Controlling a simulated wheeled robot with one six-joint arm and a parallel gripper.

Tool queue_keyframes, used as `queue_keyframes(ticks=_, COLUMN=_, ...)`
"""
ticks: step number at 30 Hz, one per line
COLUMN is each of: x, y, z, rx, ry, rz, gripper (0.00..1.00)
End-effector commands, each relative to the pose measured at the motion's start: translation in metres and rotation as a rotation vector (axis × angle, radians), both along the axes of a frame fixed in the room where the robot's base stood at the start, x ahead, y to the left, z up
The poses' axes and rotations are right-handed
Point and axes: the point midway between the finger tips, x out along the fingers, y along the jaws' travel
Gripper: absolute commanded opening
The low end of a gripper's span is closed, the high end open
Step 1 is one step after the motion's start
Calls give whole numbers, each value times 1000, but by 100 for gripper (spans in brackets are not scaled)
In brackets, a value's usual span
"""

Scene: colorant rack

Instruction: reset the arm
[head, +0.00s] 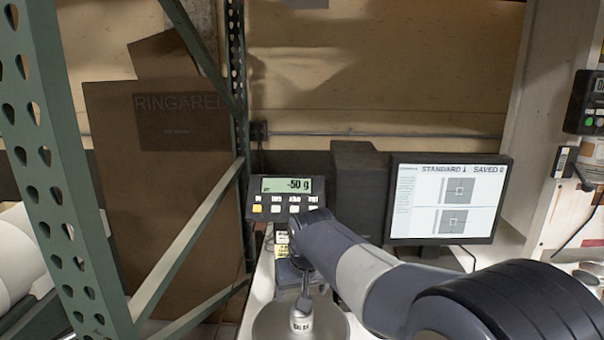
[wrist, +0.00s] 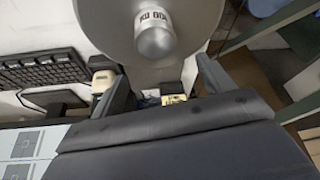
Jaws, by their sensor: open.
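My gripper (wrist: 168,78) is open, with its two fingers apart at the left and right in the wrist view and nothing between them. In the head view, my arm reaches in from the lower right, and my gripper (head: 303,284) hangs over the scale. A small silvery weight with a white label (head: 301,323) stands on the round metal scale pan (head: 268,325). In the wrist view the weight (wrist: 156,38) is just beyond the fingertips, apart from them. Its label is too small to read surely.
The scale display (head: 285,185) reads -50 g. A monitor (head: 447,198) right of it shows "STANDARD 1" and "SAVED 0". A green perforated rack post (head: 62,170) stands at left. A keyboard (wrist: 45,68) lies left in the wrist view. A dark box (head: 360,190) stands behind my arm.

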Motion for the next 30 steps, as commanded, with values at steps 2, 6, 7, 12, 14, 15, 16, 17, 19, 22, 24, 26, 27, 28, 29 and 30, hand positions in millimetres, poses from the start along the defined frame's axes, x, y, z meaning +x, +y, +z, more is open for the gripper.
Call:
queue_keyframes(ticks=2, x=-1, y=0, z=-15, rx=-2, ry=4, rz=0, gripper=76)
queue_keyframes(ticks=6, x=0, y=0, z=-34, rx=-1, ry=3, rz=-1, gripper=76)
queue_keyframes(ticks=7, x=0, y=-1, z=-37, rx=-1, ry=3, rz=-1, gripper=76)
queue_keyframes(ticks=12, x=-3, y=-1, z=-29, rx=1, ry=-3, rz=-1, gripper=76)
queue_keyframes(ticks=14, x=-3, y=-1, z=-27, rx=1, ry=-3, rz=-1, gripper=76)
queue_keyframes(ticks=15, x=-4, y=-1, z=-27, rx=1, ry=-2, rz=-1, gripper=76)
queue_keyframes(ticks=16, x=-4, y=-1, z=-27, rx=1, ry=-2, rz=-1, gripper=76)
queue_keyframes(ticks=17, x=-4, y=-1, z=-27, rx=1, ry=-2, rz=-1, gripper=76)
queue_keyframes(ticks=19, x=-4, y=-1, z=-27, rx=0, ry=-1, rz=-1, gripper=76)
queue_keyframes(ticks=22, x=-4, y=-1, z=-27, rx=0, ry=-1, rz=-1, gripper=76)
queue_keyframes(ticks=24, x=-4, y=-2, z=-27, rx=0, ry=-1, rz=-1, gripper=76)
queue_keyframes(ticks=26, x=-4, y=-2, z=-27, rx=-1, ry=-1, rz=0, gripper=76)
queue_keyframes(ticks=27, x=-5, y=-3, z=-26, rx=-2, ry=0, rz=-1, gripper=76)
queue_keyframes(ticks=28, x=-5, y=-4, z=-26, rx=-2, ry=-1, rz=0, gripper=76)
queue_keyframes(ticks=29, x=-6, y=-4, z=-26, rx=-3, ry=-1, rz=1, gripper=76)
queue_keyframes(ticks=30, x=-7, y=-5, z=-26, rx=-4, ry=0, rz=3, gripper=76)
